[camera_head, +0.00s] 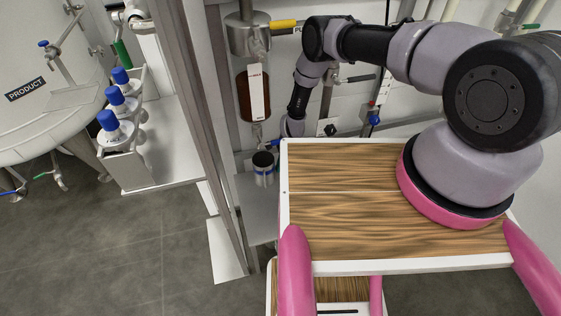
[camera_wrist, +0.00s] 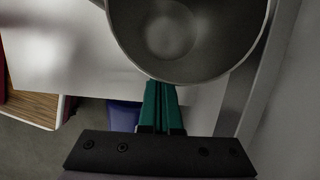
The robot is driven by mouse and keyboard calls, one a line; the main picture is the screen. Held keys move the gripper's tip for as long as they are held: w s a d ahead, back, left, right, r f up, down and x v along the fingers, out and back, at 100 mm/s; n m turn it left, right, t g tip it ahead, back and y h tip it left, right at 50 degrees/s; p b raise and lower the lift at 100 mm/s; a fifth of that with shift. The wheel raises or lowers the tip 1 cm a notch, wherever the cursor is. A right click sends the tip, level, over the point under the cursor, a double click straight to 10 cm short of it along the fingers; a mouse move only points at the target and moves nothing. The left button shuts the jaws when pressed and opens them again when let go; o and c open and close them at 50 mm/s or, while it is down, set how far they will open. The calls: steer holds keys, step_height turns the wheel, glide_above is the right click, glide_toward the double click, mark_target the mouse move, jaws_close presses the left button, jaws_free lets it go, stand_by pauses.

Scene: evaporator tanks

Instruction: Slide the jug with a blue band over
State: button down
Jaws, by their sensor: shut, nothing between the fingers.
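The jug with a blue band (camera_head: 263,169) is a small metal cylinder with a dark opening. It stands upright on a grey metal shelf (camera_head: 256,212) below the sight glass. In the wrist view the open jug (camera_wrist: 188,38) fills the top, its rim close to the fingers. My gripper (camera_wrist: 161,88) shows green fingers pressed together, with nothing between them. The fingertips end at the jug's near wall; I cannot tell whether they touch it. In the head view my arm reaches down behind my tabletop, to the right of the jug, and the fingers are not clear there.
A steel upright (camera_head: 197,110) stands left of the jug. A brown-filled sight glass (camera_head: 255,95) and a yellow-handled valve (camera_head: 283,24) are above it. Blue-capped bottles (camera_head: 116,103) stand in a rack farther left.

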steer(key=shift+s+a, duration=0.25)
steer(key=shift+a, duration=0.6)
